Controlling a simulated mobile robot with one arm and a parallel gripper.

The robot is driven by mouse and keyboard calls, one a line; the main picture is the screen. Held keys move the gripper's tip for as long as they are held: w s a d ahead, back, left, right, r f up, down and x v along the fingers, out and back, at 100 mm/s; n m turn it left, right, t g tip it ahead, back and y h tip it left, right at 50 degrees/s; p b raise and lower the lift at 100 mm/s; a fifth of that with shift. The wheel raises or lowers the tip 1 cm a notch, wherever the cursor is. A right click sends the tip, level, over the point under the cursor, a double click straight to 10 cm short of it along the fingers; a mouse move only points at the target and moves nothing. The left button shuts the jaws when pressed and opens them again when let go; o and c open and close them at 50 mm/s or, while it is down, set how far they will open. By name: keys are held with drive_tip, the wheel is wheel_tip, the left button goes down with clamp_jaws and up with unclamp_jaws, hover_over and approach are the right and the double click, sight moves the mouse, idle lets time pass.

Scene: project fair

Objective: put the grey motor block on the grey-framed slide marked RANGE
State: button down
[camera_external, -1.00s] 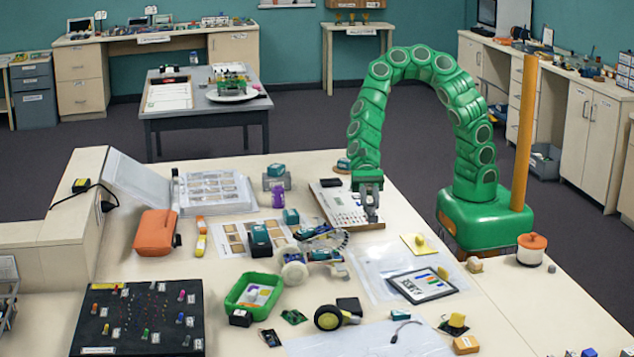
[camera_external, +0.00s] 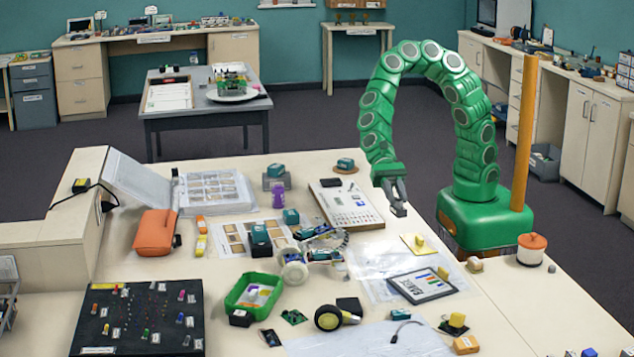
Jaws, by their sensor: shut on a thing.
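The slide marked RANGE (camera_external: 423,285) lies flat on the table in front of and to the right of my gripper.
A yellow block (camera_external: 418,240) on a yellow square and a small tan block (camera_external: 475,264) lie behind the slide. Clear sheets (camera_external: 373,259) lie around it. A wheeled model (camera_external: 294,270) stands to the left, and an orange-lidded jar (camera_external: 531,250) to the right.

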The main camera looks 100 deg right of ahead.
drive_tip(key=s+a+r+n+g, duration=0.2)
drive_tip(key=s+a+n+g, duration=0.1)
drive_tip(key=s+a, duration=0.65)
hover_over(417, 279)
drive_tip(key=shift+s+f, duration=0.1)
drive_tip(key=shift+f, duration=4.55)
drive_tip(key=shift+a+f, duration=0.15)
drive_tip(key=shift+f, duration=1.45)
drive_tip(key=shift+f, duration=0.15)
drive_tip(key=c, duration=0.9)
unclamp_jaws()
